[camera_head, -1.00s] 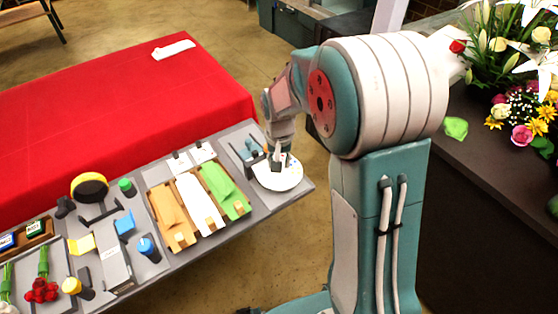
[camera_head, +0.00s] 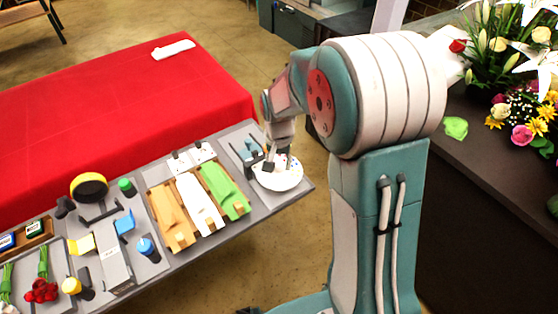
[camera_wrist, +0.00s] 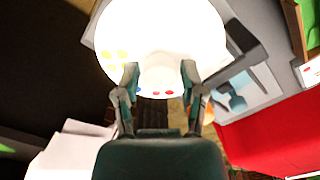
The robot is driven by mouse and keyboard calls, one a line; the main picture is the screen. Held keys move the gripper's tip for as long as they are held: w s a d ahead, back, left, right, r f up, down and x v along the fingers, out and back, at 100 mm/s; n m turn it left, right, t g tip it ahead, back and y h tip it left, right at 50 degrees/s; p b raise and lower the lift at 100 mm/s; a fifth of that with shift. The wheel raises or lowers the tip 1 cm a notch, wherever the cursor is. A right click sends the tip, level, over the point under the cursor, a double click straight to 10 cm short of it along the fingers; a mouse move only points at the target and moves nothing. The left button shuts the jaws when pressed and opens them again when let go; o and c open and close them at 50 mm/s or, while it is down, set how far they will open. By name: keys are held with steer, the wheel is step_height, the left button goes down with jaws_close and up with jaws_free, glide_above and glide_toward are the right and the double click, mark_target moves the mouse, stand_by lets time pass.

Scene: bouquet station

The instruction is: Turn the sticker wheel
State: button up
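The sticker wheel (camera_head: 284,181) is a round white disc with small coloured dots, at the right end of the grey station table. In the wrist view the wheel (camera_wrist: 195,30) fills the top middle, overexposed, with yellow dots at its left and blue and red dots near its lower edge. My gripper (camera_head: 278,163) is low over the wheel. In the wrist view my gripper (camera_wrist: 160,78) is open, its two fingers apart on either side of a pale raised part at the wheel. I cannot tell whether the fingers touch it.
Wrapping sheets in a wooden tray (camera_head: 180,243) lie left of the wheel. A blue-grey tool on a light plate (camera_head: 247,150) is close beside it. Ribbon spools and a stapler-like box (camera_head: 115,265) stand further left. A red-covered table (camera_head: 120,110) is behind. Bare floor lies to the right.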

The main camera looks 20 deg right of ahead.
mark_target(278, 162)
steer(key=shift+w+r, duration=0.1)
steer(key=shift+r, duration=0.05)
step_height(278, 162, up, 12)
stand_by(0.7)
steer(key=shift+a, duration=0.1)
steer(key=s+r+n+t, duration=0.2)
steer(key=s+r, duration=0.1)
steer(key=s, duration=0.7)
steer(key=s+r+n+t, duration=0.3)
steer(key=s, duration=0.8)
steer(key=shift+n+t, duration=0.3)
